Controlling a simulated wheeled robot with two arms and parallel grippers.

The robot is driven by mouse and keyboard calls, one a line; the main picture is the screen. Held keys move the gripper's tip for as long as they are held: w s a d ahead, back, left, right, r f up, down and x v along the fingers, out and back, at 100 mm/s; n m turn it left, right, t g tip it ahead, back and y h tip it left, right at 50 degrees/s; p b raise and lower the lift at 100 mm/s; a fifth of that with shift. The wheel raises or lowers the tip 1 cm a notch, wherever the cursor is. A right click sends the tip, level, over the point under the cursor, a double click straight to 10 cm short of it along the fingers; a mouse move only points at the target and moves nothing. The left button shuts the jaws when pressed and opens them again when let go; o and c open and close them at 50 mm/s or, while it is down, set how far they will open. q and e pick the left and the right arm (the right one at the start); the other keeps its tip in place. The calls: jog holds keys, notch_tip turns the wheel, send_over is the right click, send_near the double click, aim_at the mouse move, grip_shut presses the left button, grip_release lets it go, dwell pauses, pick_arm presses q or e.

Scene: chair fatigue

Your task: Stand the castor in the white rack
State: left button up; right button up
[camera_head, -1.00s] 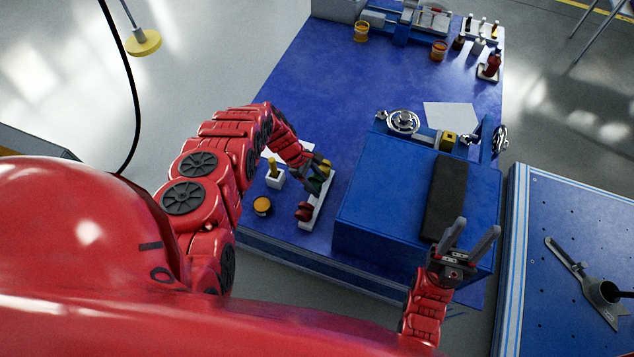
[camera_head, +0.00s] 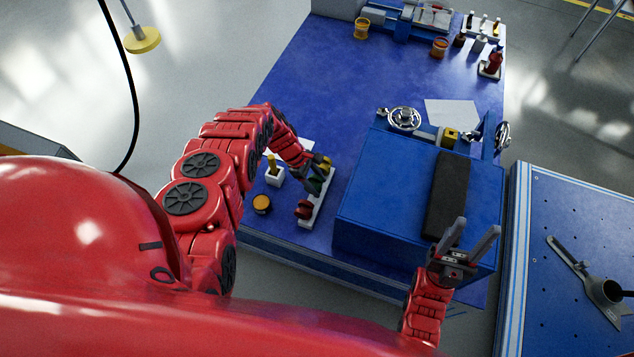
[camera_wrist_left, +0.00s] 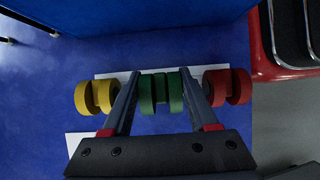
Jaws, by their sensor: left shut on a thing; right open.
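The white rack (camera_head: 319,209) stands on the blue bench, left of the blue machine box. A red castor (camera_head: 303,208) is at its near end and a yellow castor (camera_head: 325,161) at its far end. A green castor (camera_head: 314,187) is between them, at the rack's middle. My left gripper (camera_wrist_left: 160,76) is shut on the green castor (camera_wrist_left: 160,92), one finger on each side. The yellow castor (camera_wrist_left: 94,97) and red castor (camera_wrist_left: 226,87) flank the fingers. Whether the green castor is seated is hidden. My right gripper (camera_head: 478,229) is open and empty over the box's near edge.
A small white block (camera_head: 274,179) with a yellow-topped piece and an orange-yellow round pot (camera_head: 262,204) stand left of the rack. The blue box (camera_head: 385,205) with a black pad stands close on the right. The bench behind (camera_head: 330,80) is mostly clear.

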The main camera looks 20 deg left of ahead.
pick_arm(q)
jog(key=shift+f+b, duration=0.75)
jog(key=shift+f, duration=0.15)
jog(key=o, duration=1.3)
jog(key=shift+r, duration=0.1)
jog(key=shift+o, duration=0.2)
jog(key=v, duration=1.7)
jog(key=shift+r+b, duration=0.15)
jog(key=shift+b, duration=0.15)
jog(key=shift+a, duration=0.2)
